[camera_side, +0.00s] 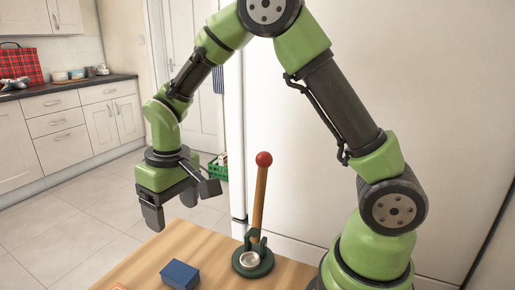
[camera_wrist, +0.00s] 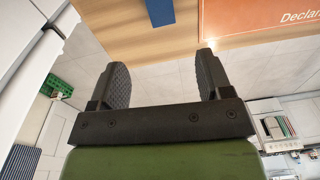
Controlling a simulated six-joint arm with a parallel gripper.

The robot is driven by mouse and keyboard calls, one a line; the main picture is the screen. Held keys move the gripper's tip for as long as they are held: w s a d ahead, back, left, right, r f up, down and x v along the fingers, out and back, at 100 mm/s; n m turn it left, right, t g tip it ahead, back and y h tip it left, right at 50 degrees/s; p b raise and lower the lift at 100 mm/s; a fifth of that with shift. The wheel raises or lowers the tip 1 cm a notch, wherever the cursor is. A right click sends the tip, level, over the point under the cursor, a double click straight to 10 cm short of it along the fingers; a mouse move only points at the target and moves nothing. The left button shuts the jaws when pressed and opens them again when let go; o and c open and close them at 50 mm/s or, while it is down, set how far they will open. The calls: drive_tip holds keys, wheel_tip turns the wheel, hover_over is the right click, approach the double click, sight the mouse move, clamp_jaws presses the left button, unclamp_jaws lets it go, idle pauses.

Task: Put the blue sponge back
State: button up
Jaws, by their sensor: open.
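The blue sponge (camera_side: 180,274), a small dark blue block, lies on the wooden table (camera_side: 140,270) near the bottom edge of the side view. Part of it shows at the top of the wrist view (camera_wrist: 160,11). My gripper (camera_side: 171,207) is open and empty, above and behind the sponge, apart from it. In the wrist view its two fingers (camera_wrist: 163,65) are spread, with bare floor between them.
A green stand (camera_side: 253,262) with a tilted wooden rod and red ball (camera_side: 264,159) stands right of the sponge, a white round piece at its foot. An orange item with lettering (camera_wrist: 255,18) lies beside the sponge. A green crate (camera_side: 217,170) is on the floor behind.

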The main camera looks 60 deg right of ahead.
drive_tip(key=s+d+r+m+t+y, duration=0.1)
drive_tip(key=s+r+t, duration=0.5)
drive_tip(key=s+r, duration=0.8)
drive_tip(key=s+d+m, duration=0.1)
drive_tip(key=s+m, duration=0.1)
drive_tip(key=s, duration=0.1)
drive_tip(key=shift+s+d+r+y, duration=0.15)
drive_tip(key=shift+s+r+y, duration=0.2)
drive_tip(key=shift+y, duration=0.05)
